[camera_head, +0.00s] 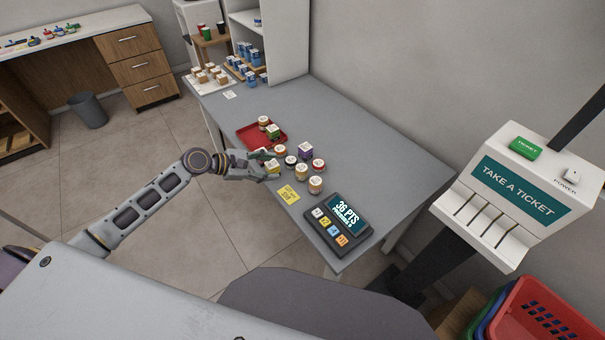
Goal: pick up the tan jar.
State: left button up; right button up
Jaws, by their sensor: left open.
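Several small jars with white lids stand at the counter's near left edge. Two tan-looking jars stand at the right of the group, one at the front (315,186) and one just behind it (301,174). Another brownish jar (263,123) stands in the red tray. I cannot tell which one is the tan jar. My left gripper (272,168) is open at the left side of the group, with its fingers around or beside a yellowish jar (272,167); contact is unclear. The tan-looking jars at the right are apart from it. My right gripper is out of view.
Close by stand a black jar (291,161), a purple jar (305,150) and a red jar (318,166). The red tray (250,137) lies behind. A yellow note (288,193) and a points display (338,224) lie in front. The counter's right side (385,160) is clear.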

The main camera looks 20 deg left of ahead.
aim_at(298, 169)
pick_arm(q)
jog(key=n, duration=0.5)
jog(key=shift+n, duration=0.4)
jog(key=shift+w, duration=0.1)
jog(key=shift+x, duration=3.95)
jog(key=shift+w+d+f, duration=0.1)
jog(key=shift+w+d, duration=0.05)
jog(key=shift+d, duration=0.15)
jog(key=shift+x, duration=2.6)
jog(key=c, duration=0.8)
